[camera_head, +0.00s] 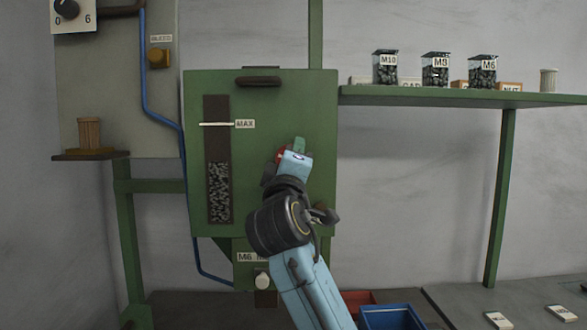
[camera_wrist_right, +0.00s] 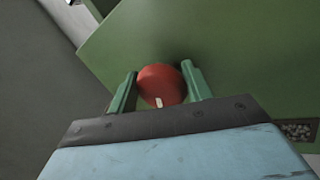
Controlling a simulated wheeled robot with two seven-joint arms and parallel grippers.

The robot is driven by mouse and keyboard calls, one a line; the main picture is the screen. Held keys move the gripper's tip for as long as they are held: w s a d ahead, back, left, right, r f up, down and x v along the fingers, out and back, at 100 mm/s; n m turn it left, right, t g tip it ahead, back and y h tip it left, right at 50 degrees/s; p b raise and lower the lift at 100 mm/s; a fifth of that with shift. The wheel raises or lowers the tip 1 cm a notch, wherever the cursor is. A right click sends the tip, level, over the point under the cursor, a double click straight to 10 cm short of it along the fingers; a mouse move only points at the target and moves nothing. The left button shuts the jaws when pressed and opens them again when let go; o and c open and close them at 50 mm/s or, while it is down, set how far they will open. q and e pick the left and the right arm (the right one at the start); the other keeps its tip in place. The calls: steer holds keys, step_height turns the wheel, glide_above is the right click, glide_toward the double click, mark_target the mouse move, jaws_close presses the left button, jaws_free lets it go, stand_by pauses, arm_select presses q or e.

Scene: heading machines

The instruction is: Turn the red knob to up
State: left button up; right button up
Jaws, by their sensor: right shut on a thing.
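The red knob (camera_wrist_right: 160,84) is on the green panel of the machine (camera_wrist_right: 240,60). In the right wrist view it sits between the two green fingers of my right gripper (camera_wrist_right: 160,90), which is shut on it. A short white mark shows on the knob's lower edge, toward my gripper. In the head view only a sliver of the red knob (camera_head: 281,155) shows left of my right gripper (camera_head: 293,150); the gripper and arm hide the rest. My left gripper is not in view.
A green shelf (camera_head: 450,98) with labelled jars stands to the right. A white knob (camera_head: 262,281) is below the panel. A black dial (camera_head: 67,8) is at upper left. A blue bin (camera_head: 390,318) and a red bin (camera_head: 358,299) sit low by my arm.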

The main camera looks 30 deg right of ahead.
steer(key=m+g, duration=0.1)
steer(key=m, duration=0.1)
steer(key=m+g+h+b, duration=0.1)
steer(key=m, duration=0.2)
steer(key=shift+a+h, duration=0.1)
steer(key=shift+h, duration=0.2)
steer(key=m+g, duration=0.2)
steer(key=m, duration=0.2)
steer(key=shift+a+m+b, duration=0.1)
steer(key=shift+m+b, duration=0.3)
steer(key=m+g, duration=0.1)
steer(key=m, duration=0.2)
steer(key=shift+w+r, duration=0.1)
steer(key=shift+m+g+y+p, duration=0.4)
steer(key=shift+m+g+p, duration=0.25)
steer(key=shift+m, duration=1.25)
steer(key=o, duration=0.7)
steer(key=shift+w+f, duration=0.1)
steer(key=shift+f, duration=0.1)
steer(key=shift+a, duration=0.1)
steer(key=b+v, duration=0.1)
steer(key=v, duration=0.6)
steer(key=shift+a+r, duration=0.1)
steer(key=shift+a, duration=0.05)
